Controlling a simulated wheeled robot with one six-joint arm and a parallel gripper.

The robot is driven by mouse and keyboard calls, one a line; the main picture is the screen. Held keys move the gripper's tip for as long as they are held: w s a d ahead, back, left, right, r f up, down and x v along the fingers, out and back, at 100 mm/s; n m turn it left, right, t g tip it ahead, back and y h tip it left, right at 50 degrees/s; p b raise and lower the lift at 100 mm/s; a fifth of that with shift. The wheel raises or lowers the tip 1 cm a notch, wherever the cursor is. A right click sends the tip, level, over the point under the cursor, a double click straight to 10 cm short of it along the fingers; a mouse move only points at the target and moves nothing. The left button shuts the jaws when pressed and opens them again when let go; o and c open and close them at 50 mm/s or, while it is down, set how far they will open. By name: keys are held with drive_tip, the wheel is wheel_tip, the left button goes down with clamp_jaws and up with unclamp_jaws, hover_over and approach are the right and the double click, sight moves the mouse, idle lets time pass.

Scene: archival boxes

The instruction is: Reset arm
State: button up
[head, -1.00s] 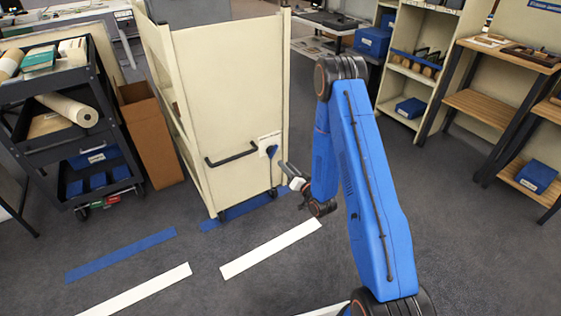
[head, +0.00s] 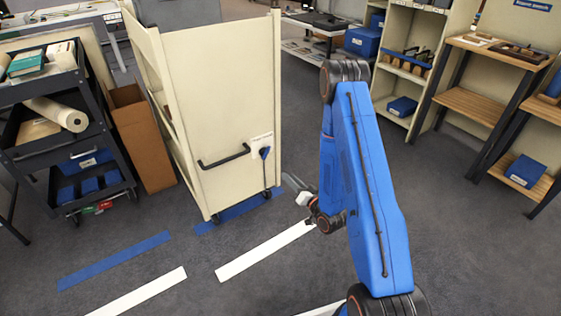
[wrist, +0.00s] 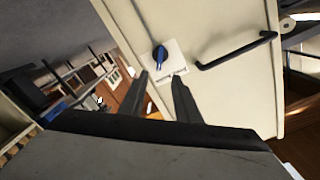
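My gripper (head: 292,187) hangs in front of the lower right part of a cream shelf cart's end panel (head: 225,95), below and right of a blue lever (head: 265,152) on a white plate. In the wrist view, my gripper (wrist: 162,85) shows two dark fingers apart with nothing between them. The blue lever (wrist: 159,57) and its plate (wrist: 176,60) lie beyond the fingertips. The fingers appear clear of the panel. My blue arm is folded downward in the head view.
A black handle (head: 224,156) is on the cart panel. A dark trolley (head: 75,150) and a brown carton (head: 141,137) stand at left. Shelves (head: 470,97) stand at right. Blue and white strips (head: 265,250) mark the floor. Open carpet lies between my arm and the shelves.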

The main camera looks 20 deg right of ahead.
drive_tip(key=w+d+r+n+g+h, duration=0.1)
drive_tip(key=w+r+n+g+h, duration=0.25)
drive_tip(key=r, duration=0.75)
drive_tip(key=s+d+r+g+h, duration=0.2)
drive_tip(key=s+d+r+g, duration=0.1)
drive_tip(key=s+r, duration=0.65)
drive_tip(key=s+a+r+g, duration=0.1)
drive_tip(key=s+r, duration=0.3)
drive_tip(key=s, duration=0.7)
drive_tip(key=s+r+g, duration=0.3)
drive_tip(key=s+r, duration=0.2)
drive_tip(key=s, duration=0.6)
drive_tip(key=s+a+r+g, duration=0.1)
drive_tip(key=s+r, duration=0.3)
drive_tip(key=s, duration=0.7)
drive_tip(key=shift+s+a+r+g, duration=0.25)
drive_tip(key=shift+a+r+g, duration=0.1)
drive_tip(key=shift+g, duration=0.1)
